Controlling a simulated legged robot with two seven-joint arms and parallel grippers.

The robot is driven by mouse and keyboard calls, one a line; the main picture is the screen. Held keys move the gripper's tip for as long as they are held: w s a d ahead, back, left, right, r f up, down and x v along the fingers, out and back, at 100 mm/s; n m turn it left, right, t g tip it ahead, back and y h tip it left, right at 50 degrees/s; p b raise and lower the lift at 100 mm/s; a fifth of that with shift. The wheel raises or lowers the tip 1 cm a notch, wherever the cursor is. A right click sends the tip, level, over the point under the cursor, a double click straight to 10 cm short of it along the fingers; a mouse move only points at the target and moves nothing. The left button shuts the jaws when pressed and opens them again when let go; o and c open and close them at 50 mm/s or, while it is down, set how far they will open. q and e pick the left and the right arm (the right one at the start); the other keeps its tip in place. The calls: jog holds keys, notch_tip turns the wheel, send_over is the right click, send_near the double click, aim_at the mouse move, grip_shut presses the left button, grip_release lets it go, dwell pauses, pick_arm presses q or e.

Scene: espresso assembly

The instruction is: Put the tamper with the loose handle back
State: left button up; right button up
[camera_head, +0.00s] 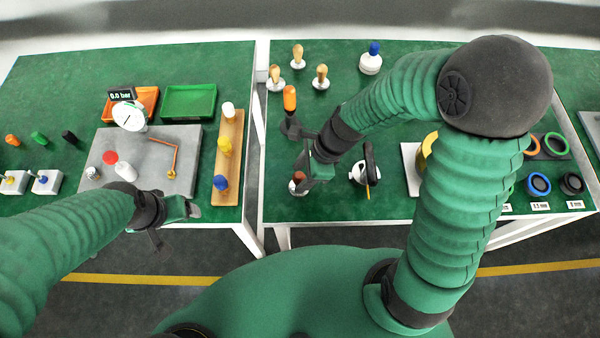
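Three tampers with wooden handles and pale bases stand upright at the back left of the right table: one (298,56) at the back, one (275,77) at left, one (322,76) at right. None shows a visibly loose handle. A small item with a reddish-brown top (297,176) is by the lower finger of my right gripper (291,158), partly hidden; I cannot tell what it is. The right gripper's fingers are spread, with nothing seen held between them. My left gripper (180,232) is open and empty at the left table's front edge.
An upright orange handle (290,98) stands just beyond the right gripper. A silver jug-like item with a black handle (360,173) is to its right. A blue-topped white bottle (371,58) stands at the back. A gap separates the tables; a wooden rack (230,140) edges the left one.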

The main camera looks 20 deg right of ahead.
jog(key=shift+d, duration=0.1)
jog(key=shift+r, duration=0.2)
jog(key=p+v, duration=0.3)
jog(key=v, duration=0.9)
jog(key=s+d+f+n+h, duration=0.1)
jog(key=n, duration=0.5)
jog(key=s+d+f+n+t+h, duration=0.1)
jog(key=n, duration=0.6)
jog(key=d+f+n+h, duration=0.1)
jog(key=n+h, duration=0.1)
jog(key=n, duration=0.5)
jog(key=shift+s+d+f+t, duration=0.3)
jog(key=shift+s+d, duration=0.1)
